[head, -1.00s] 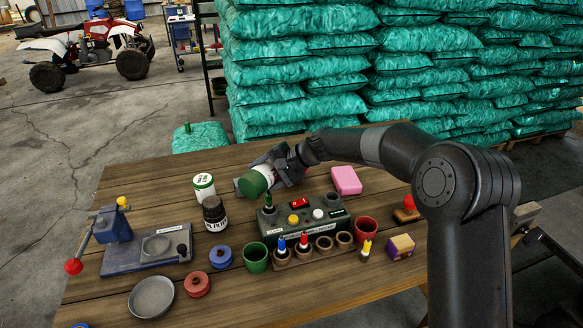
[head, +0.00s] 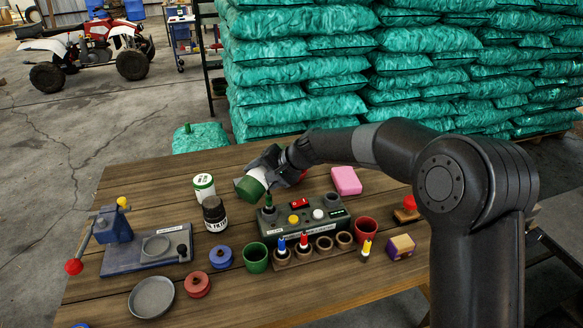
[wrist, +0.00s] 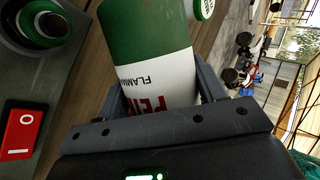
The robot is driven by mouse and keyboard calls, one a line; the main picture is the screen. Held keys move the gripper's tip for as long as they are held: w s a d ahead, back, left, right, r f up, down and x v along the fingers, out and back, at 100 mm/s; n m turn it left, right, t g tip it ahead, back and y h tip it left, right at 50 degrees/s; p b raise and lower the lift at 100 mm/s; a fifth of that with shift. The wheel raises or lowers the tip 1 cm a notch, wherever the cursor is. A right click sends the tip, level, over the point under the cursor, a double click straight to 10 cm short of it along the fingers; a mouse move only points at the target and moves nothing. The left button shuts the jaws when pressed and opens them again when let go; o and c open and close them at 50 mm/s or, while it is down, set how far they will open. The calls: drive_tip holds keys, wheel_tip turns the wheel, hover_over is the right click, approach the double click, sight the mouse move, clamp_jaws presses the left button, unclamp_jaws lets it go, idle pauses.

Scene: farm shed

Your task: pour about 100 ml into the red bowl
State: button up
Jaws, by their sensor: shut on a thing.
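My gripper (head: 272,172) is shut on a green and white can (head: 250,188) with red lettering. It holds the can tilted, green end toward the lower left, above the back middle of the table. The wrist view shows the can (wrist: 150,40) between the two fingers, with part of a flammable label; its far end is cut off. The red bowl (head: 366,229), deep and cup-like, stands at the front right, right of the row of round holders. The can is well apart from it, behind and to the left. The bowl's contents cannot be made out.
A control box (head: 300,232) with a red switch stands between can and bowl. A pink block (head: 346,180) lies behind; a yellow-purple block (head: 401,246) is right of the bowl.

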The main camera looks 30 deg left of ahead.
drive_tip(key=shift+w+r+n+t, duration=0.1)
drive_tip(key=shift+r+n+t, duration=0.3)
drive_tip(key=shift+t, duration=0.2)
idle(1.7)
drive_tip(key=shift+w+d+f+n+t, duration=0.1)
drive_tip(key=shift+w+f+n+t, duration=0.2)
drive_tip(key=shift+t, duration=0.3)
drive_tip(key=shift+w+t, duration=0.15)
drive_tip(key=shift+t, duration=0.15)
drive_tip(key=r+n+t, duration=0.1)
drive_tip(key=r+t, duration=0.1)
drive_tip(key=r, duration=0.1)
drive_tip(key=w+r+n+t, duration=0.1)
drive_tip(key=r, duration=0.1)
drive_tip(key=shift+r+n+t, duration=0.2)
drive_tip(key=shift+n+t, duration=0.1)
drive_tip(key=shift+r+n+t, duration=0.4)
drive_tip(key=shift+r+t, duration=0.4)
drive_tip(key=shift+w+r+n+t, duration=0.2)
drive_tip(key=shift+r+n+t, duration=0.3)
drive_tip(key=shift+r+t, duration=0.15)
drive_tip(key=shift+w+r+n+t, duration=0.2)
drive_tip(key=shift+r+n+t, duration=0.3)
drive_tip(key=shift+t, duration=0.15)
